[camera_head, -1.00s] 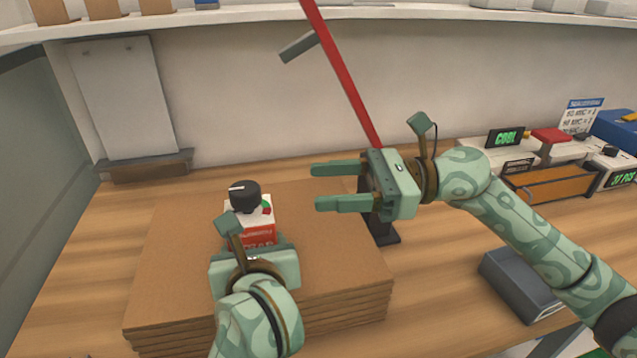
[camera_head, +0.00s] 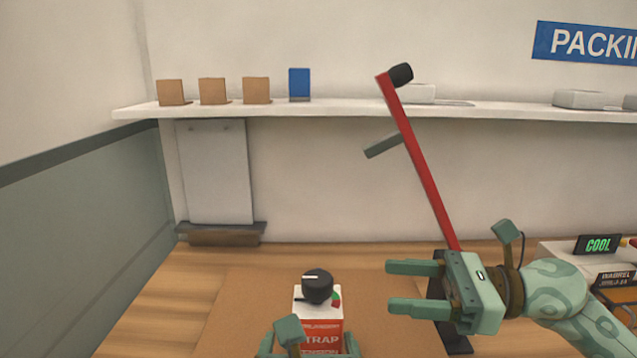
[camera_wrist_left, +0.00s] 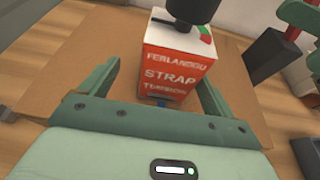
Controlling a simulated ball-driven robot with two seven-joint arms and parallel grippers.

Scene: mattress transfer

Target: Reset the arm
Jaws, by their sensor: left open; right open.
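My left gripper (camera_head: 308,343) is at the bottom of the head view, mostly cut off. In the left wrist view its two fingers (camera_wrist_left: 160,90) are open, one on each side of a red and white strap box (camera_wrist_left: 178,68) with a black knob on top. They look apart from the box. The box (camera_head: 318,325) stands upright on the brown cardboard (camera_head: 240,310). My right gripper (camera_head: 415,287) is open and empty, its fingers pointing left, in front of the foot of a red lever (camera_head: 430,180).
A white shelf (camera_head: 330,112) with small brown boxes (camera_head: 212,91) and a blue box (camera_head: 299,84) runs along the wall. A green-lettered display (camera_head: 597,244) stands at the right. Bare wooden table (camera_head: 160,310) shows at the left.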

